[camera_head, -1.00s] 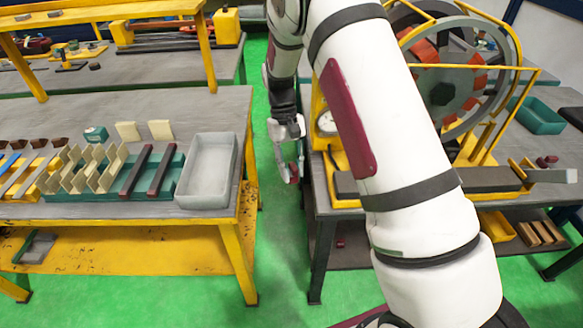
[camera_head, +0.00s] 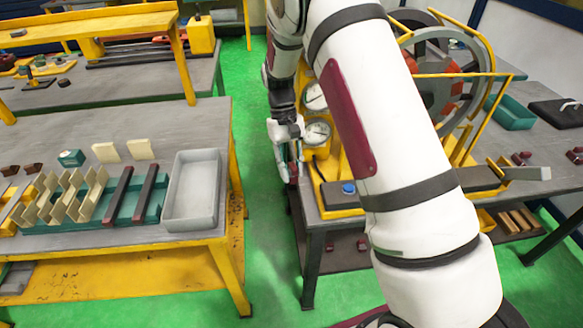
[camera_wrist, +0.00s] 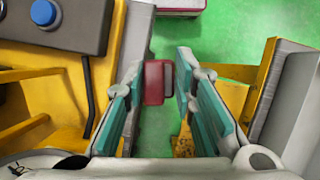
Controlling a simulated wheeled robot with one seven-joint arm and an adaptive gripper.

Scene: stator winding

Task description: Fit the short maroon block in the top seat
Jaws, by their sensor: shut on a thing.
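My gripper (camera_head: 290,168) hangs between the left workbench and the winding stand, high above the green floor. In the wrist view my gripper (camera_wrist: 162,84) has its teal-padded fingers on both sides of a short maroon block (camera_wrist: 153,83), shut on it near the tips. A grey strip shows along the block's right side. The stator wheel (camera_head: 472,75), a grey ring with orange-red segments, stands in a yellow frame at the right. My arm covers its left part, and I cannot make out the top seat.
Two round gauges (camera_head: 317,132) and a blue knob (camera_head: 348,188) sit on the yellow stand close to my gripper; the knob also shows in the wrist view (camera_wrist: 43,12). The left workbench (camera_head: 60,112) holds a grey bin (camera_head: 193,222) and racks. Green floor lies between.

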